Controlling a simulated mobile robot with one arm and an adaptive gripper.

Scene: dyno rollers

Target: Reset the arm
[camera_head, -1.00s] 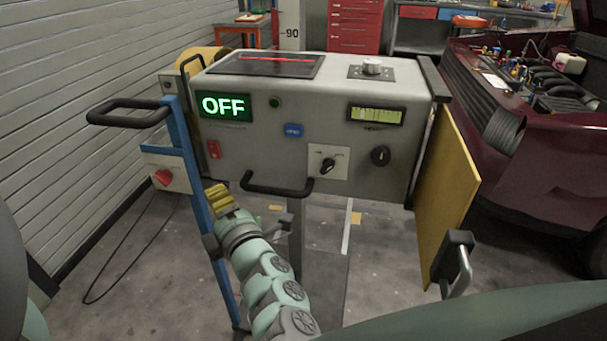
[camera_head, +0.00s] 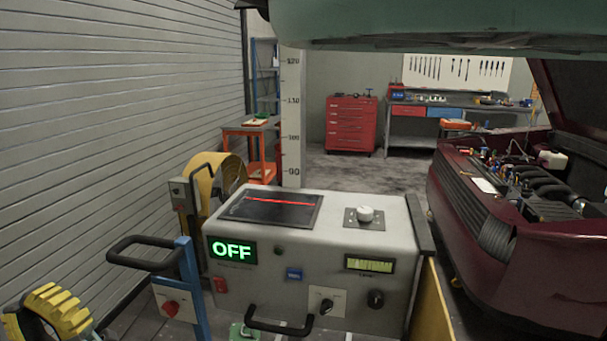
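My gripper (camera_head: 52,312), with yellow ribbed parts and dark inner edges, shows at the lower left corner, partly cut off by the frame. It appears empty; whether its fingers are open or shut is unclear. It is left of the blue post (camera_head: 192,285) with the black handle, apart from it. The rest of the arm is mostly out of frame.
The grey control box (camera_head: 330,243) stands in the middle, its screen (camera_head: 233,250) reading OFF. A red knob (camera_head: 171,308) is on the post. A white slatted wall (camera_head: 120,130) is at left. The dark red car (camera_head: 520,235) is at right. Open floor (camera_head: 350,170) lies behind the box.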

